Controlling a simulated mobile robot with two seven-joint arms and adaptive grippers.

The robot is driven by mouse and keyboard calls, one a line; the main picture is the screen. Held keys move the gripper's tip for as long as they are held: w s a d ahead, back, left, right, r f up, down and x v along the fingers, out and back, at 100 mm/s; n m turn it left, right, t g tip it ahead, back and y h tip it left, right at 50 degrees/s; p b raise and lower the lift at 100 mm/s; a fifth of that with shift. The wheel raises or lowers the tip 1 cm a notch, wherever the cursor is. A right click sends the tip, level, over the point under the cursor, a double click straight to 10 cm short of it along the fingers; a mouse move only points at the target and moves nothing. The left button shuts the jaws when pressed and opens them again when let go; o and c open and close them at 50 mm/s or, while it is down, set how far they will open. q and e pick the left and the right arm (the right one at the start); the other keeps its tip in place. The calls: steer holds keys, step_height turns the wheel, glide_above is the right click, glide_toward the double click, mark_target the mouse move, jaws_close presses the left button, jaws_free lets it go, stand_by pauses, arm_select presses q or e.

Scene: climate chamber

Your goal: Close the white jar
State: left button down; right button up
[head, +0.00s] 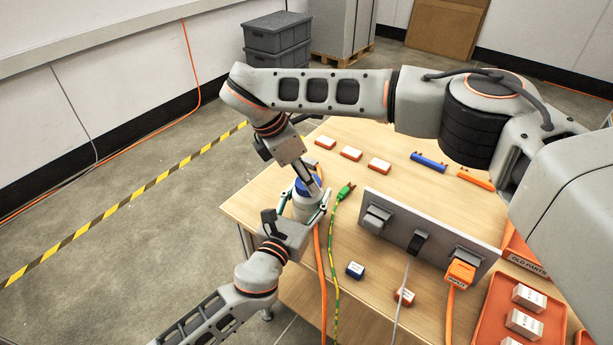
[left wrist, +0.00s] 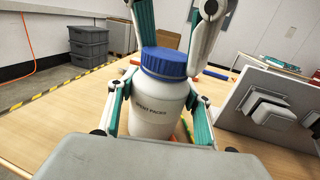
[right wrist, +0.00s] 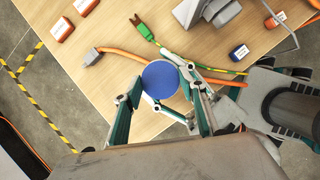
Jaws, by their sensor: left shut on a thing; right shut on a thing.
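The white jar (head: 303,209) is upright near the left edge of the table, its printed label facing the left wrist camera (left wrist: 150,112). A blue lid (left wrist: 163,63) sits level on its mouth; whether it is screwed tight cannot be told. My left gripper (head: 305,199) is shut around the jar's body, one finger on each side. My right gripper (head: 307,179) reaches down from above and is shut on the blue lid, which shows as a round disc between its fingers in the right wrist view (right wrist: 160,78). The jar's body is hidden below the lid there.
A grey panel with connectors (head: 430,240) stands right of the jar. A green plug (head: 346,190) and an orange cable (head: 319,262) lie close beside the jar. Several small orange-and-white blocks (head: 351,154) lie behind. An orange tray (head: 485,318) is at front right.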

steer(key=m+g, duration=0.1)
steer(key=m, duration=0.1)
steer(key=m+g, duration=0.1)
steer(key=m, duration=0.2)
steer(key=shift+w, duration=0.15)
steer(key=o, duration=0.7)
steer(key=shift+r, duration=0.1)
steer(key=shift+r, duration=2.15)
steer(key=shift+c, duration=0.6)
